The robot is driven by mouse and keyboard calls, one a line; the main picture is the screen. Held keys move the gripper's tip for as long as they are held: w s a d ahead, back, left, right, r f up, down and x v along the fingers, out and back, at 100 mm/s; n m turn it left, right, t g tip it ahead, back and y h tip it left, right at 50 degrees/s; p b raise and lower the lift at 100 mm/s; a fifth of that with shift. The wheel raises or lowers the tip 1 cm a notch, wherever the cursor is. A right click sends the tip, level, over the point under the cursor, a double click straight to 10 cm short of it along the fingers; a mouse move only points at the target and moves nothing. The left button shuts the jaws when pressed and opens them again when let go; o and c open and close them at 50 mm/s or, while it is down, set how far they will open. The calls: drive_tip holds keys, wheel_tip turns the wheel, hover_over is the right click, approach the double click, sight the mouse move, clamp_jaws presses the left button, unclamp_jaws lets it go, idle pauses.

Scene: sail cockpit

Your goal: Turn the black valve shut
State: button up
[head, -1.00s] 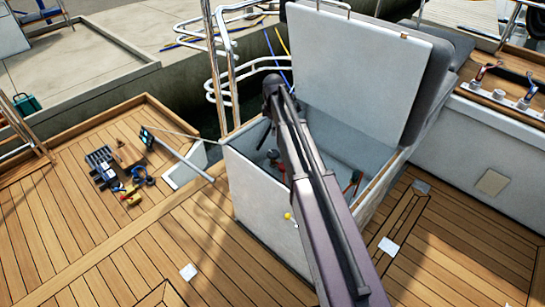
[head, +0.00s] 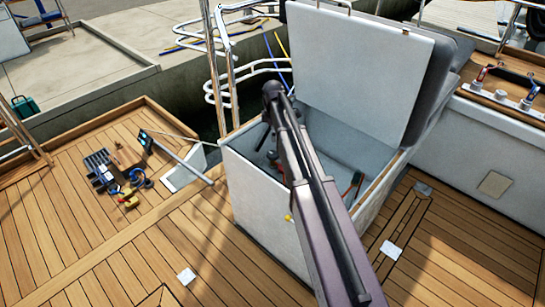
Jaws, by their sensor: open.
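The open white locker (head: 262,222) stands in the middle of the head view, its lid (head: 362,75) raised. My arm reaches over the locker's front wall and covers much of the opening. A small red part (head: 279,166) shows beside the arm inside the locker, mostly hidden. A dark shape just left of the arm, at the locker's left rim, is too small to identify. I cannot make out the black valve.
Loose tools and a dark grate (head: 97,160) lie on the teak deck at left. Steel rails (head: 225,75) rise behind the locker. A red-ended tool (head: 353,185) sits inside the locker's right side. The front deck is mostly clear.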

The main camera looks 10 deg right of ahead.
sight(273, 154)
drive_tip(key=shift+f+b, duration=5.15)
drive_tip(key=shift+f, duration=0.3)
drive_tip(key=c, duration=1)
drive_tip(key=shift+s+a, duration=0.1)
drive_tip(key=shift+a, duration=0.05)
